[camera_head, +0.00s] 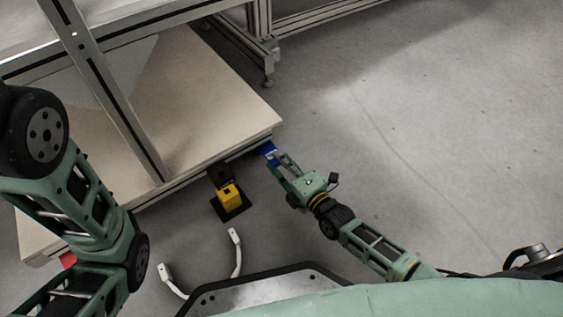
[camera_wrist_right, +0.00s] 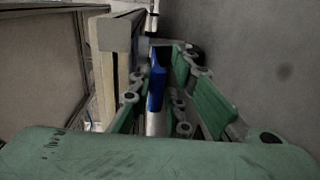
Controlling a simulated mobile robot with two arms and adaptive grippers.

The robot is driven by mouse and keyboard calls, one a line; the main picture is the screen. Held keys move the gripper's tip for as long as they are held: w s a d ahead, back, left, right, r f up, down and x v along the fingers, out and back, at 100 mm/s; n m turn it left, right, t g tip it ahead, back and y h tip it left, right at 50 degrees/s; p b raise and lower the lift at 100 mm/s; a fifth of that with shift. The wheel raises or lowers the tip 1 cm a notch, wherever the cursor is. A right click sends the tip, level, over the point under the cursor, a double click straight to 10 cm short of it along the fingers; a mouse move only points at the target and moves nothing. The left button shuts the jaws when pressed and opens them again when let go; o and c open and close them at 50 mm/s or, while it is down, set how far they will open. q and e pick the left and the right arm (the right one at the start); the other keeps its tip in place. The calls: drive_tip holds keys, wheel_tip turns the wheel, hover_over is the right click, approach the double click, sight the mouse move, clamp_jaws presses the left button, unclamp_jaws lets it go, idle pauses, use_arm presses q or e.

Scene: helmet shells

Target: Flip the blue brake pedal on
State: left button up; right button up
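The blue brake pedal (camera_head: 268,148) is at the front right corner of the low cream platform, just under its edge. In the right wrist view the blue pedal (camera_wrist_right: 157,80) stands as a narrow upright plate. My right gripper (camera_head: 277,160) reaches it from the front right. In the right wrist view the gripper's fingers (camera_wrist_right: 156,90) stand apart, one on each side of the pedal, with a gap visible on the right. Whether the left finger touches it is not clear. My left arm comes in at the left; its gripper is out of view.
A yellow and black foot switch (camera_head: 230,196) is on the floor left of the pedal, by the edge of the cream platform (camera_head: 215,120). A red part (camera_head: 68,260) shows at the platform's left end. A metal frame post (camera_head: 115,100) rises over the platform. Floor at right is clear.

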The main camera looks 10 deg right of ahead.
drive_tip(key=shift+s+f, duration=0.1)
drive_tip(key=shift+f, duration=0.15)
clamp_jaws()
drive_tip(key=shift+f, duration=0.25)
drive_tip(key=shift+d+f, duration=0.1)
drive_tip(key=shift+f, duration=0.15)
drive_tip(key=shift+f+p, duration=0.1)
drive_tip(key=shift+p, duration=0.2)
idle(0.6)
drive_tip(key=o, duration=0.5)
unclamp_jaws()
drive_tip(key=shift+o, duration=0.5)
drive_tip(key=shift+r, duration=0.2)
